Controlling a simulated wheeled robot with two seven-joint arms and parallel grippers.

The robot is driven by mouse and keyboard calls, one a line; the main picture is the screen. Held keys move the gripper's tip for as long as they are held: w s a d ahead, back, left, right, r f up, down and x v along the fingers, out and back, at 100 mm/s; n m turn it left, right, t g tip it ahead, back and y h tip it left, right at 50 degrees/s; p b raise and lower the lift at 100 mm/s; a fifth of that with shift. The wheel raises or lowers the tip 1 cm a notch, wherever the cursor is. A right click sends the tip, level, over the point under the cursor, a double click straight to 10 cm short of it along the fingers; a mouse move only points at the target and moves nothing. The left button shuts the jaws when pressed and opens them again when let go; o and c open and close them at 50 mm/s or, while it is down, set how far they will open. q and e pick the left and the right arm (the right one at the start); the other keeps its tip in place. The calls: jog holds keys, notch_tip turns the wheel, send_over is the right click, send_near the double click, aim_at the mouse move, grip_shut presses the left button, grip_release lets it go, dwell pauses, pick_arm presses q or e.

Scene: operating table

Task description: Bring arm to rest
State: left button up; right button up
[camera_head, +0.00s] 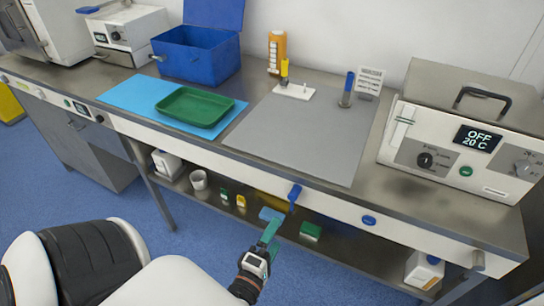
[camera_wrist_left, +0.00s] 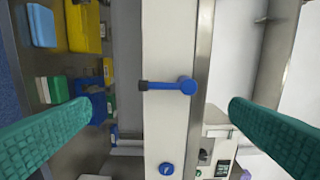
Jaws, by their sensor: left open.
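My left gripper (camera_head: 272,232) is in front of the bench's front panel, at the lower middle of the head view. Its teal fingers (camera_wrist_left: 165,108) are spread wide in the left wrist view, with nothing between them. A blue lever (camera_head: 295,193) on the front panel is just beyond the fingers. In the left wrist view the lever (camera_wrist_left: 185,86) shows between the fingertips, apart from both. My right gripper is not in view.
The bench top carries a green tray (camera_head: 194,106) on a blue mat, a blue open box (camera_head: 200,62), a grey mat (camera_head: 300,135) and an off-white device (camera_head: 440,150) reading OFF. A lower shelf holds several items, including a green box (camera_head: 311,231). Blue floor (camera_head: 190,240) lies in front.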

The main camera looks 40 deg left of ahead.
pick_arm(q)
jog(key=shift+s, duration=0.2)
dwell(0.4)
